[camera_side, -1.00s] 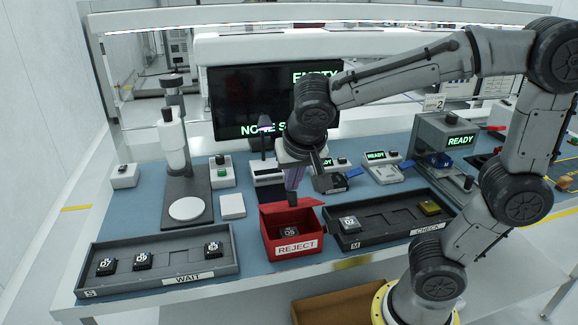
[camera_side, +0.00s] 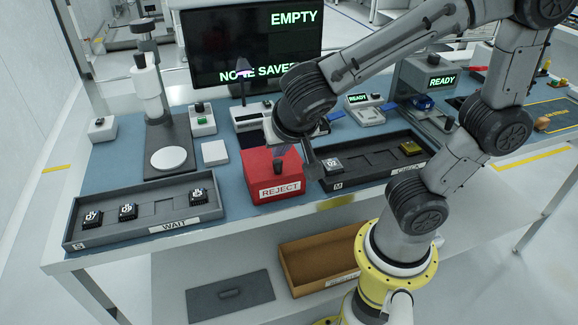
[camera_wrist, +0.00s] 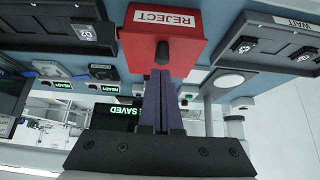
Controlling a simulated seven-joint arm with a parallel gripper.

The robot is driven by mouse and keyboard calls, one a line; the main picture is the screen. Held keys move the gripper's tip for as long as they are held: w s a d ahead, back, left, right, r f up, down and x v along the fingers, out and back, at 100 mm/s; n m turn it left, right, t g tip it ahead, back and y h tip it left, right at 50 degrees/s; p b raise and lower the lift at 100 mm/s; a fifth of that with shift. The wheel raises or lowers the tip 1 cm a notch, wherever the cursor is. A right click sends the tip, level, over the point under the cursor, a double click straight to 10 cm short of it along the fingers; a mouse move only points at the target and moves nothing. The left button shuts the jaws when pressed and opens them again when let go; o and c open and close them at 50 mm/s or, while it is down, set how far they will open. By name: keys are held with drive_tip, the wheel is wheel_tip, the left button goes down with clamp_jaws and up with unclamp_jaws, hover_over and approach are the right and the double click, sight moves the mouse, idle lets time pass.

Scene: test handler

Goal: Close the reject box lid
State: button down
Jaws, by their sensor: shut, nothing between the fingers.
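The red reject box (camera_side: 262,188) stands on the blue bench between the two dark trays, its REJECT label facing front. Its red lid (camera_side: 262,160) lies down over the top, and the inside is hidden. In the wrist view the box (camera_wrist: 190,22) shows upside down with a dark knob (camera_wrist: 162,52) on the lid. My gripper (camera_wrist: 161,72) is shut and empty, its purple fingertips at or just beside the knob. I cannot tell whether they touch it. In the side view my gripper (camera_side: 280,150) is just above the lid, partly hidden by my wrist.
The WAIT tray (camera_side: 150,213) with several chips is left of the box. The CHECK tray (camera_side: 375,162) is close on the right. A white block (camera_side: 215,152) and a round-plate stand (camera_side: 168,158) are behind to the left. A monitor (camera_side: 250,45) stands at the back.

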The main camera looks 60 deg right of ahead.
drive_tip(key=s+a, duration=0.7)
drive_tip(key=s+d+r+n+y, duration=0.2)
drive_tip(key=d+n+y, duration=0.3)
drive_tip(key=d+n, duration=0.4)
drive_tip(key=shift+s+r+t, duration=0.3)
drive_tip(key=shift+r, duration=0.15)
idle(0.5)
